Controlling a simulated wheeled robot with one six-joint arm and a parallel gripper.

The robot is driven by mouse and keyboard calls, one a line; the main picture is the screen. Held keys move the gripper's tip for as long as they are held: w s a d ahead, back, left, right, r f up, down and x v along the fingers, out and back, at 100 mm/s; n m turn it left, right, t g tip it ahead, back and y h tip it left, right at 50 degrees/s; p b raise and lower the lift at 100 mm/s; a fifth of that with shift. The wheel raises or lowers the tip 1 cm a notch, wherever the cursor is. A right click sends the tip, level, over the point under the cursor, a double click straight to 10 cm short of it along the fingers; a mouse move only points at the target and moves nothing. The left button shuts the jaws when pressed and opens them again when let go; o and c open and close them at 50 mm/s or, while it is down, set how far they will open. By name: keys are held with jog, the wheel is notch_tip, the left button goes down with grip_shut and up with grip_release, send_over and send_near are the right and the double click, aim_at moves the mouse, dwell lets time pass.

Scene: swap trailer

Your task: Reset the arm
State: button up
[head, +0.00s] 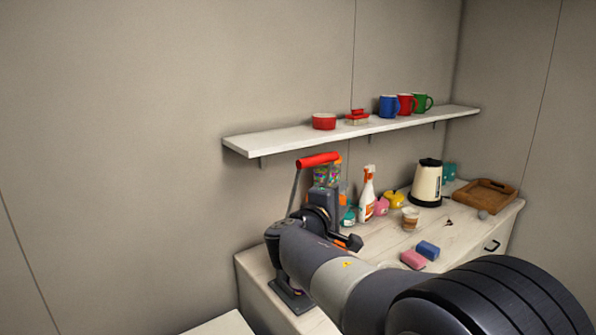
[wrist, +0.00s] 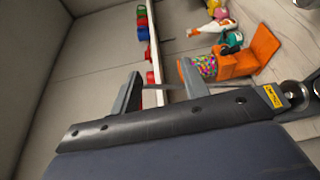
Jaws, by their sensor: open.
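My arm reaches in from the lower right of the head view and bends above the left end of the counter (head: 262,283). In the head view I cannot make out the fingers clearly against the dark parts near the wrist. A lever with a red handle (head: 318,160) stands close to the arm's end. An orange dispenser with colourful candies (wrist: 240,58) lies beyond the fingers in the wrist view; its candies (head: 327,174) show behind the arm in the head view.
The counter holds a spray bottle (head: 367,195), a paper cup (head: 410,218), a kettle (head: 427,184), a wooden tray (head: 486,195), and pink and blue sponges (head: 428,250).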

jog(key=s+d+f+m+h+b, duration=0.1)
jog(key=s+f+m+b, duration=0.2)
jog(key=f+b, duration=0.3)
jog(key=s+f+m+t+h+b, duration=0.1)
jog(key=s+f+m+b, duration=0.2)
jog(key=f, duration=0.8)
jog(key=s+d+f+m+h+b, duration=0.1)
jog(key=s+f+m+h+b, duration=0.1)
jog(key=f+m+b, duration=0.3)
notch_tip(320, 180, down, 4)
jog(key=s+b, duration=0.1)
jog(key=b, duration=0.2)
jog(key=shift+s+d+t+b, duration=0.2)
jog(key=shift+d+t+b, duration=0.1)
jog(key=shift+d, duration=0.1)
